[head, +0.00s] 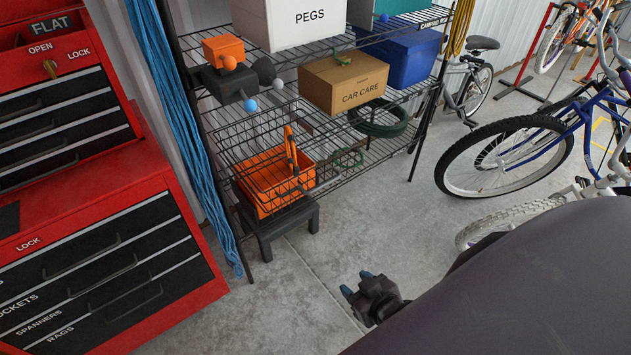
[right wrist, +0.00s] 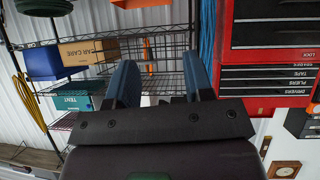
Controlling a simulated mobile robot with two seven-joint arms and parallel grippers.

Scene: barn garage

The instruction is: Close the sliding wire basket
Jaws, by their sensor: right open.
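The black wire basket (head: 228,155) is on the lower part of the wire shelf rack in the head view and appears to stick out at the front. An orange bin (head: 262,182) with an upright orange piece shows through its wires. My right gripper (head: 357,283) is over the floor, in front of and to the right of the basket, apart from it. Its two blue fingers are spread and empty in the right wrist view (right wrist: 160,75). My left gripper is in neither view.
A red tool chest (head: 150,175) stands left of the rack. A black stool (head: 285,220) is under the basket. A car care box (head: 343,82) and a hose coil (head: 378,120) sit on the rack. Bicycles (head: 505,150) stand at right. Floor between is clear.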

